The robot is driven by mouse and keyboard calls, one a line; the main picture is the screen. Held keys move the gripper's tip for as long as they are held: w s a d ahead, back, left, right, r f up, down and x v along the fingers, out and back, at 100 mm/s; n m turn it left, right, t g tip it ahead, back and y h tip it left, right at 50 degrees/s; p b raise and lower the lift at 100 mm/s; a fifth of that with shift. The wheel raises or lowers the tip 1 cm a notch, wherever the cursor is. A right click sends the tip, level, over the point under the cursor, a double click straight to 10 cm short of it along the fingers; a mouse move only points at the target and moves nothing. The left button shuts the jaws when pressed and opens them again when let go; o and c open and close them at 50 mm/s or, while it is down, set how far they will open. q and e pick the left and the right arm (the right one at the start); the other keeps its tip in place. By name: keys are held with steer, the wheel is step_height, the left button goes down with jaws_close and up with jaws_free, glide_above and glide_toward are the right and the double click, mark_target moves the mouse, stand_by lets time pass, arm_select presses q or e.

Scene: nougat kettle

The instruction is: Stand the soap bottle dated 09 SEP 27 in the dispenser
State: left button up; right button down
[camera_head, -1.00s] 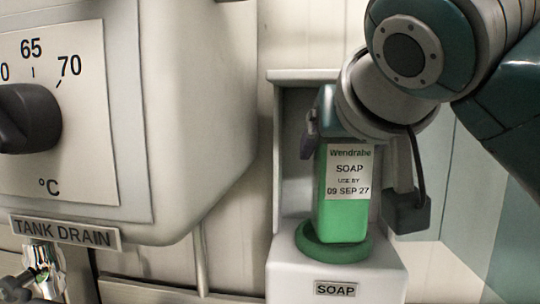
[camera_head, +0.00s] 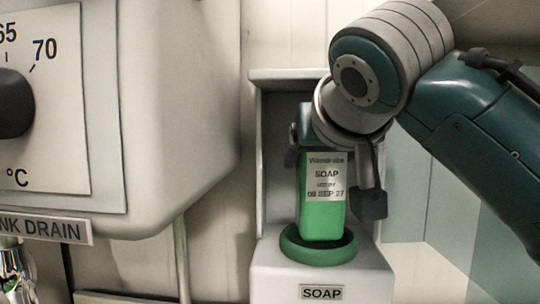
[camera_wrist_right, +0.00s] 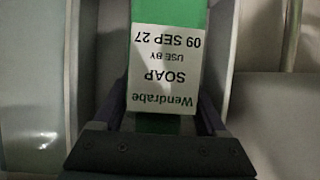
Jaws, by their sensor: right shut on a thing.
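The green soap bottle (camera_head: 322,215) stands upright in the green ring (camera_head: 318,249) on the base of the dispenser (camera_head: 262,120). Its white label reads Wendrabe, SOAP, use by 09 SEP 27. My right gripper (camera_head: 320,142) is shut on the upper part of the bottle; the arm hides the bottle's top. In the right wrist view, the bottle (camera_wrist_right: 195,20) lies between the two fingers of my right gripper (camera_wrist_right: 165,120), with the label upside down. The bottle's lower end is out of that view. My left gripper is not in view.
The large tank (camera_head: 180,110) with a temperature dial (camera_head: 12,104) and a TANK DRAIN plate (camera_head: 50,228) stands close to the left of the dispenser. A metal tap (camera_head: 14,272) is below it. The dispenser's top ledge (camera_head: 290,76) overhangs its back.

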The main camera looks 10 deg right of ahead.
mark_target(326, 186)
steer(key=shift+f, duration=0.4)
stand_by(0.4)
steer(key=shift+c, duration=1.4)
jaws_free()
steer(key=shift+o, duration=1.4)
steer(key=shift+f, duration=0.1)
steer(key=shift+s, duration=0.15)
steer(key=shift+s+a+p, duration=0.15)
steer(key=shift+s+p, duration=0.15)
steer(key=shift+s, duration=0.6)
steer(key=shift+s+a+p, duration=0.15)
steer(key=shift+s+p, duration=0.3)
steer(key=shift+s, duration=0.65)
steer(key=shift+s+a+p, duration=0.2)
steer(key=shift+s+p, duration=0.2)
steer(key=shift+s, duration=0.75)
steer(key=shift+s+a+p, duration=0.15)
steer(key=shift+s+p, duration=0.3)
steer(key=shift+s, duration=0.75)
